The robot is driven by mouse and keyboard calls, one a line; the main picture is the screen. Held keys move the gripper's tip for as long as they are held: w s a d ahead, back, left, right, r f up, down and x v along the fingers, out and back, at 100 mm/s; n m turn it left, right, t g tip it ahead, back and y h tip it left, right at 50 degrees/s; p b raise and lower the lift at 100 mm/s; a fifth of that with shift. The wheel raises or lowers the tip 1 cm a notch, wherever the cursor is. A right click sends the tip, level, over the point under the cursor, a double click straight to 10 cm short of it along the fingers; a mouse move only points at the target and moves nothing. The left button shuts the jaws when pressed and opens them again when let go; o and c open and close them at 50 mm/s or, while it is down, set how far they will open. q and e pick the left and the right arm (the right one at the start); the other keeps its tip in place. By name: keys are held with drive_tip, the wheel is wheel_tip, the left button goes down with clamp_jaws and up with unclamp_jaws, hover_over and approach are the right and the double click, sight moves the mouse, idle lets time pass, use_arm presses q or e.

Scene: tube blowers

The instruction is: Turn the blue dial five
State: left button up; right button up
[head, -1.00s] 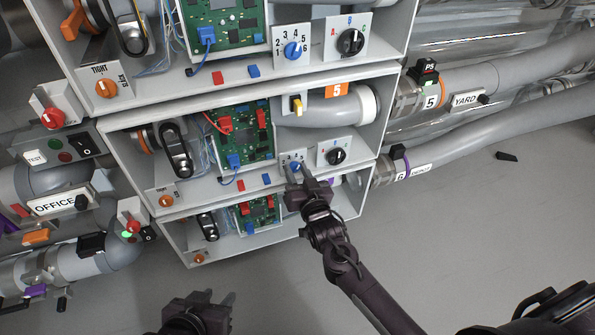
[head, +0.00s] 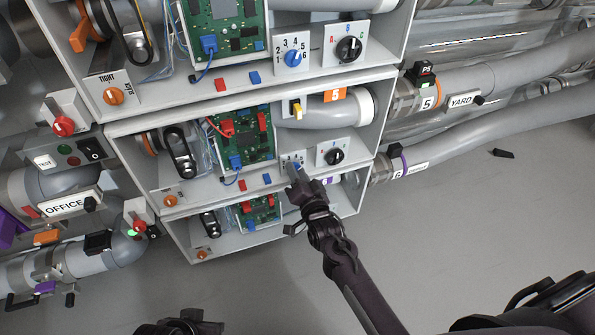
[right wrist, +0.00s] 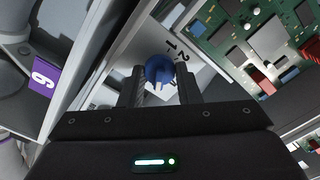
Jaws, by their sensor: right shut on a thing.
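The blue dial (head: 297,167) sits on a small white numbered plate at the front of the middle box, the one with an orange "5" tag. My right gripper (head: 299,175) reaches it from below and covers part of it and its plate. In the right wrist view the blue dial (right wrist: 160,68) lies between the two dark fingers of my right gripper (right wrist: 163,88), which are shut on it. Numbers 1 and 2 show on the plate; the rest is hidden. My left gripper (head: 192,322) shows only partly at the bottom edge, away from the boxes.
A black dial (head: 334,156) is just right of the blue one. The upper box has another blue dial (head: 293,58) and black dial (head: 348,49). A green circuit board (head: 245,138) is to the left. The lower box (head: 265,233) is close below.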

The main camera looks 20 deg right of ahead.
use_arm(q)
drive_tip(key=shift+a, duration=0.1)
idle(0.3)
use_arm(e)
drive_tip(key=o, duration=1)
use_arm(q)
drive_tip(key=shift+s+a+r+g+y+p, duration=0.2)
drive_tip(key=shift+a+g+p, duration=0.15)
drive_tip(key=shift+a, duration=0.2)
drive_tip(key=shift+s+a+r+g+y+p, duration=0.1)
drive_tip(key=shift+a+g+y+p, duration=0.15)
drive_tip(key=shift+a+p, duration=0.25)
use_arm(e)
drive_tip(key=s, duration=0.7)
drive_tip(key=shift+s+d, duration=0.15)
drive_tip(key=shift+s, duration=0.25)
use_arm(q)
drive_tip(key=shift+d+f, duration=0.1)
